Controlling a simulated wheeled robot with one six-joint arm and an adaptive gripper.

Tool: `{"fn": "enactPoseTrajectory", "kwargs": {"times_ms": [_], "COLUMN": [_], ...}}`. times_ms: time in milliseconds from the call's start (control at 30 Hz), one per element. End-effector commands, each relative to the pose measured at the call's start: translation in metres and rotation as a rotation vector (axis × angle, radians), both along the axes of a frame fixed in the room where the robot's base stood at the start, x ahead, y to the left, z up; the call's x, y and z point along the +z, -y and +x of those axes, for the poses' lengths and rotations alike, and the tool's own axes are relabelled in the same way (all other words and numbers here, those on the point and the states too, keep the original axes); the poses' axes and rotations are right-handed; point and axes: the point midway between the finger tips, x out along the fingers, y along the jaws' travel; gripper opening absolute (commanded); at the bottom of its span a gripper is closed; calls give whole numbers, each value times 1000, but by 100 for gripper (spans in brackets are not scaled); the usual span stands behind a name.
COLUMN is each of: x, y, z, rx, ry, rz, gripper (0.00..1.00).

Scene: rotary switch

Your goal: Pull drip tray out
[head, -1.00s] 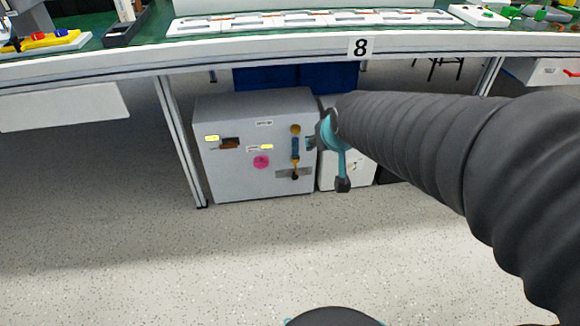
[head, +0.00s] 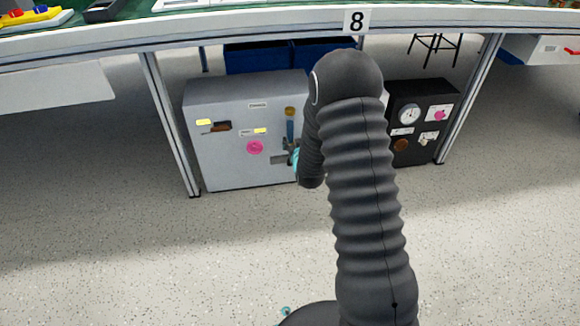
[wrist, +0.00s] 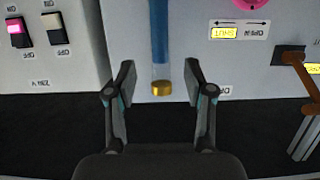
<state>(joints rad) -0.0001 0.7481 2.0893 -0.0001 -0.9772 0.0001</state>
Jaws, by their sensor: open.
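I cannot make out a drip tray in either view. A grey box (head: 228,171) stands on the floor under the bench. Its front carries a pink knob (head: 255,147), a blue bar (head: 290,130) with a brass end (head: 290,111), and a brown handle (head: 217,128). My gripper (wrist: 160,92) is open and empty. In the wrist view, its fingers stand either side of the brass end (wrist: 161,89) at the end of the blue bar (wrist: 159,30); I cannot tell whether they touch the panel.
A white box with rocker switches (wrist: 18,32) stands beside the grey box in the wrist view. A black box (head: 420,120) with a dial is to the right, and blue bins (head: 255,57) are behind. Bench legs (head: 172,125) flank the boxes. The floor in front is clear.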

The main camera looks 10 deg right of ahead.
Motion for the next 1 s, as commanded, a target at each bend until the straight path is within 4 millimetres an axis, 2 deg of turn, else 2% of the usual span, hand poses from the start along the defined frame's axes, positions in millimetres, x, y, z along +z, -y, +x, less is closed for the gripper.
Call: {"fn": "enactPoseTrajectory", "kwargs": {"times_ms": [33, 200, 400, 500, 600, 767, 867, 1000], "x": [-29, -96, -161, -182, -194, -201, -200, -200], "y": [0, 0, 0, 0, 0, 0, 0, 0], "z": [1, -2, -19, -29, -36, -37, -27, -4], "rx": [0, 0, 0, 0, 0, 0, 0, 0], "ry": [17, 111, 212, 248, 273, 291, 294, 295], "rz": [0, 0, 0, 0, 0, 0, 0, 0], "gripper": [53, 53, 53, 53, 53, 53, 53, 53]}}
